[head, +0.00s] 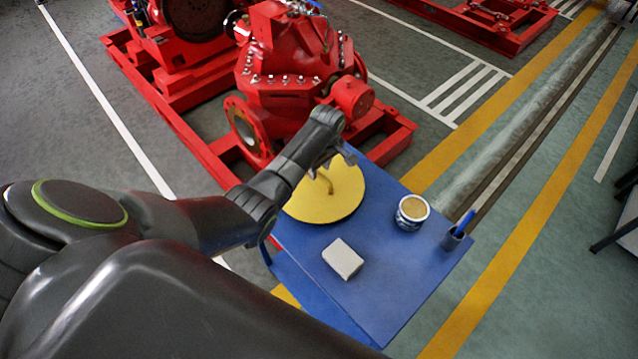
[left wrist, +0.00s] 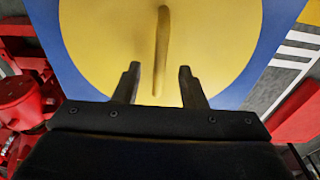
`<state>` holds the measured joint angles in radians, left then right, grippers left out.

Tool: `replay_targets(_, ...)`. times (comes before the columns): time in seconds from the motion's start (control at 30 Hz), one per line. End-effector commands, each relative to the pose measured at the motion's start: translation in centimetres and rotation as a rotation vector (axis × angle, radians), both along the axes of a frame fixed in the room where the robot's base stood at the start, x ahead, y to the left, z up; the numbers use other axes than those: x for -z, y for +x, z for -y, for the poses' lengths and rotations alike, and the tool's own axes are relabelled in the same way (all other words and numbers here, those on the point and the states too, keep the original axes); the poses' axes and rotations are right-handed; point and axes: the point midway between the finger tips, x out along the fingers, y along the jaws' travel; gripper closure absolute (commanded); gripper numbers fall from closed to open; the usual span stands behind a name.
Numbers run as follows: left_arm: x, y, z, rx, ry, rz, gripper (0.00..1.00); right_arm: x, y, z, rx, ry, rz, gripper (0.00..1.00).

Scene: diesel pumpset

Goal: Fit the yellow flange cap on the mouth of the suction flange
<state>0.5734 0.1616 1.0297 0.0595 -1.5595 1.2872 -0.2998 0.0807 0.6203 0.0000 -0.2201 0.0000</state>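The yellow flange cap (head: 322,207) is a round disc lying flat on the blue table, with a bar handle (head: 327,181) on its top. My left gripper (head: 338,160) is over the cap's far part, close to the handle. In the left wrist view my left gripper (left wrist: 158,68) is open, and the handle (left wrist: 161,40) runs lengthwise between the two fingers in the picture. I see no finger touching it. The suction flange (head: 243,125) is a red ring on the red pump's near left side, its mouth uncovered. My right gripper is out of view.
The blue table (head: 385,290) also carries a white block (head: 343,259), a blue-and-white tin (head: 412,212) and a pen cup (head: 453,238). The red pump (head: 290,65) and its base frame (head: 385,145) stand just behind the table.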

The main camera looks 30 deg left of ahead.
Motion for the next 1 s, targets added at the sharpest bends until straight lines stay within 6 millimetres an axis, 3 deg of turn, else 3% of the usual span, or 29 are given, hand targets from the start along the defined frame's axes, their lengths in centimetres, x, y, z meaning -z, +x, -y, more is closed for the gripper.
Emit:
replay_targets(0.13, 1.23, 0.04, -0.11, 0.001, 0.0, 0.0, 0.62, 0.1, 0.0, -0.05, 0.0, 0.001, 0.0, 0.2)
replay_targets(0.4, 1.43, 0.05, -0.14, 0.0, 0.0, 0.001, 0.62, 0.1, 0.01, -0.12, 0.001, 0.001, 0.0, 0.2)
replay_targets(0.7, 1.42, 0.05, -0.13, 0.0, 0.0, 0.001, 1.0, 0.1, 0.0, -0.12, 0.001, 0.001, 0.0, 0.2)
replay_targets(1.0, 1.35, 0.09, -0.13, 0.0, 0.0, 0.002, 1.0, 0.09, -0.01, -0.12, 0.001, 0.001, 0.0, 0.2)
